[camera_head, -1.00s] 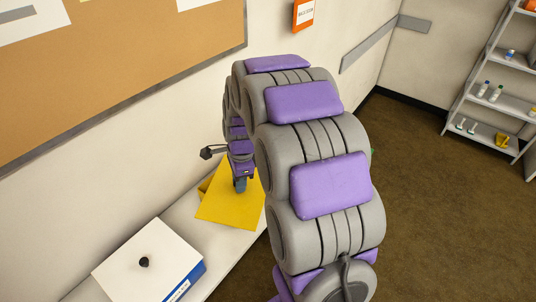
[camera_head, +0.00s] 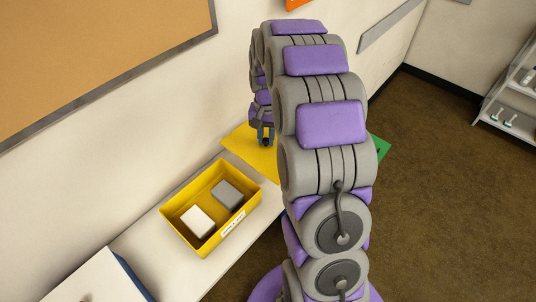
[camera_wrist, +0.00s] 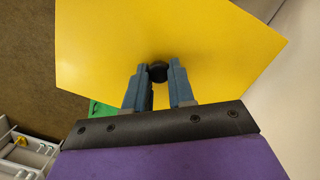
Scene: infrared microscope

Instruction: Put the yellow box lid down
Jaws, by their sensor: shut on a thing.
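The yellow box lid (camera_head: 247,143) is a flat yellow panel beyond the yellow box, partly hidden behind my arm. In the wrist view the lid (camera_wrist: 200,35) fills most of the upper picture, with a dark round knob (camera_wrist: 158,71) on it. My gripper (camera_head: 265,139) is shut on this knob, and its fingers (camera_wrist: 159,78) show on both sides of it. The yellow box (camera_head: 178,222) stands open on the white counter, holding a white block (camera_head: 197,221) and a grey block (camera_head: 227,194). I cannot tell whether the lid touches the counter.
A white-lidded box (camera_head: 85,281) stands at the near left of the counter (camera_head: 150,258). Something green (camera_head: 381,149) shows behind my arm on the right. A shelf (camera_head: 512,105) stands at the far right. Bare counter lies between the two boxes.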

